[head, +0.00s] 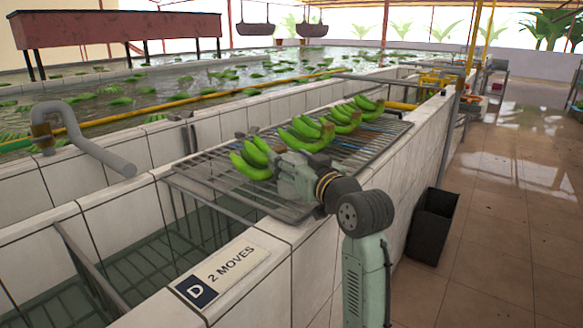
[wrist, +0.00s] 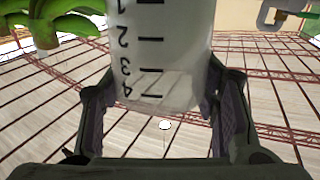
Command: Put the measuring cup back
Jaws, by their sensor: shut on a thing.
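The measuring cup (wrist: 160,45) is whitish and translucent, with black graduation marks and the numbers 1 to 4. It fills the upper middle of the wrist view, between the two fingers of my gripper (wrist: 160,88), which is shut on it. The cup's far end runs out of the frame. In the head view my gripper (head: 292,178) is over the near part of the metal wire rack, close to the green bananas. I cannot make out the cup there; my gripper seems to hide it.
Several green banana bunches (head: 305,132) lie along the wire rack (head: 206,185), which spans the tiled trough. A "D 2 MOVES" plate (head: 222,272) lies on the trough's near rim. A black bin (head: 433,226) stands on the floor at right. The tiled walkway (head: 500,240) is open.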

